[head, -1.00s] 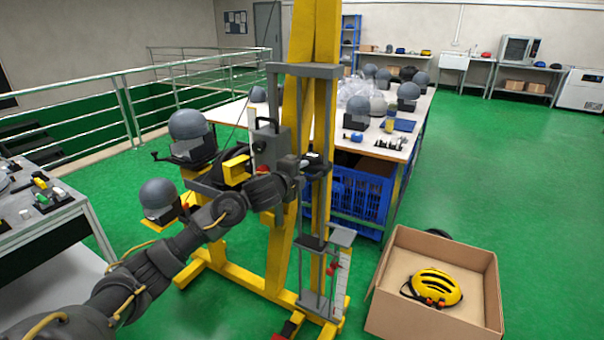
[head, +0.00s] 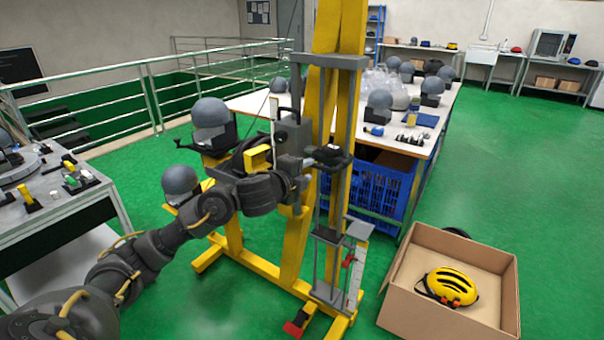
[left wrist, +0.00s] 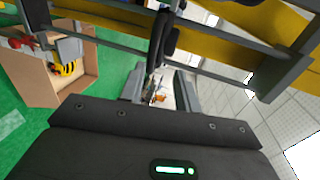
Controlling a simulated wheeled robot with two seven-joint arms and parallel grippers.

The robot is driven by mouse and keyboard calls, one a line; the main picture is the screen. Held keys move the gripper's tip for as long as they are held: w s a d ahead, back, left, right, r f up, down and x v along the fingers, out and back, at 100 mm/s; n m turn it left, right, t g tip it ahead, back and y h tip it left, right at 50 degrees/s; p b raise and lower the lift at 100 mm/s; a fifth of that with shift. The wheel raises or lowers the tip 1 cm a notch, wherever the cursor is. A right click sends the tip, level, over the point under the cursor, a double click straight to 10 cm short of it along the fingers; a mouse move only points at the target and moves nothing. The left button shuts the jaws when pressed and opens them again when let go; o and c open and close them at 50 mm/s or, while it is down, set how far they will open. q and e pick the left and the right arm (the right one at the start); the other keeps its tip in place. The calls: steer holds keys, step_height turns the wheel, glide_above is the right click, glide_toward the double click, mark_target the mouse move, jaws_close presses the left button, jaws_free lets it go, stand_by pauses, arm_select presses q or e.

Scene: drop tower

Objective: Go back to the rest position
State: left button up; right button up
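My left gripper (head: 303,180) is at the end of my left arm, close beside the yellow drop tower (head: 338,90) in the head view. Its fingertips are mostly hidden there. In the left wrist view its two fingers (left wrist: 160,90) stand apart with a gap between them, and I see nothing gripped. The tower's grey guide frame (head: 352,130) and a dark carriage part (head: 330,156) are just right of the gripper. Grey frame bars cross the top of the left wrist view, near the fingers. My right gripper is in neither view.
A cardboard box (head: 402,305) with a yellow helmet (head: 449,288) stands on the floor at right. Grey headforms (head: 209,113) sit on the tower's left side. A grey workbench (head: 75,205) is at left and a long table (head: 245,103) behind.

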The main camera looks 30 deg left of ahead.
arm_select(q)
steer(key=shift+v, duration=1.05)
steer(key=shift+f, duration=0.1)
